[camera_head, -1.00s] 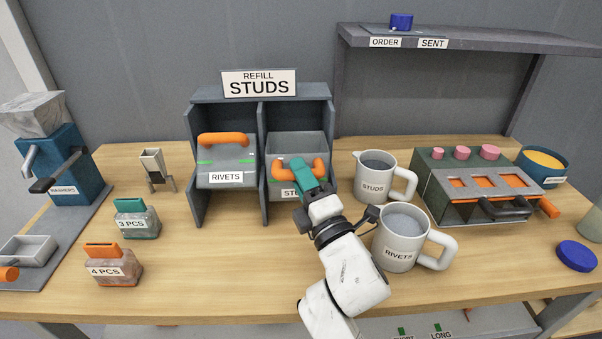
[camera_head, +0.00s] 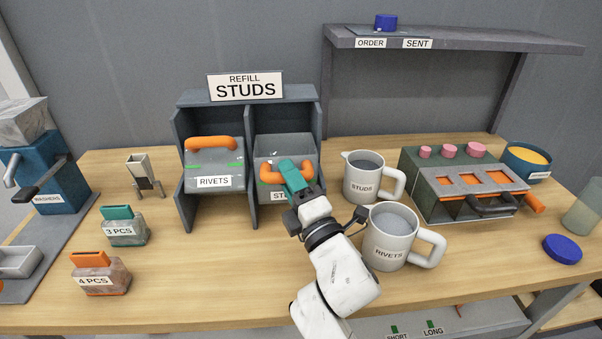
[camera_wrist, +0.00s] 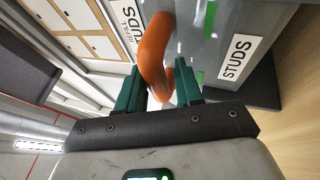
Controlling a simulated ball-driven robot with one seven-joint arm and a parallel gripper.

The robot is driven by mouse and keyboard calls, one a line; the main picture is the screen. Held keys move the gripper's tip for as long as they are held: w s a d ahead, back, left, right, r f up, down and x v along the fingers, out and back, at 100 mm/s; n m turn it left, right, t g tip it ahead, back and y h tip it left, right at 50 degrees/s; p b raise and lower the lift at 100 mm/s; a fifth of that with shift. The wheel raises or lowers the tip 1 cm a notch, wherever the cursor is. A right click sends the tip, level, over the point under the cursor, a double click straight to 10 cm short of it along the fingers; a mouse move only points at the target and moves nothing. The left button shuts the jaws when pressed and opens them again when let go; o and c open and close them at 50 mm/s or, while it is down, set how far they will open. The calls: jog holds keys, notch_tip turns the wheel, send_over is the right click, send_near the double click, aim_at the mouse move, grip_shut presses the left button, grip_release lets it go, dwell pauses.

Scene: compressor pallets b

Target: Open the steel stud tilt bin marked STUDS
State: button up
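The STUDS tilt bin (camera_head: 296,150) sits in the right bay of the dark grey cabinet (camera_head: 184,157). It is a grey bin with an orange handle (camera_head: 268,170) and a STUDS label, partly covered by my gripper. It leans further forward than its neighbour. My gripper (camera_head: 293,173) has its green fingers at the handle. In the wrist view the handle (camera_wrist: 153,55) passes between the two fingers (camera_wrist: 160,88), close to both, and they look shut on it. The STUDS label (camera_wrist: 235,57) shows to the right.
The RIVETS bin (camera_head: 228,172) is upright in the left bay. The STUDS jug (camera_head: 360,180) and RIVETS jug (camera_head: 388,235) stand right of my gripper, the RIVETS jug close to my wrist. The table front left of my arm is clear, beyond the 4 PCS block (camera_head: 100,274).

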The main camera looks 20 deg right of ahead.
notch_tip(320, 180, up, 4)
jog(key=p, duration=0.2)
jog(key=shift+w+f+p, duration=0.1)
jog(key=shift+p, duration=0.3)
jog(key=o, duration=0.7)
jog(key=s+r+p, duration=0.1)
jog(key=r, duration=0.1)
jog(key=s+r+p, duration=0.3)
jog(key=r+p, duration=0.1)
jog(key=shift+s, duration=0.25)
jog(key=shift+s+r, duration=0.15)
jog(key=shift+s, duration=0.45)
jog(key=shift+s+r, duration=0.15)
jog(key=shift+s, duration=0.45)
jog(key=c, duration=0.7)
jog(key=s+r, duration=0.2)
jog(key=s, duration=0.5)
jog(key=shift+s+d+r+b, duration=0.15)
jog(key=shift+r+b, duration=0.1)
jog(key=shift+b, duration=0.05)
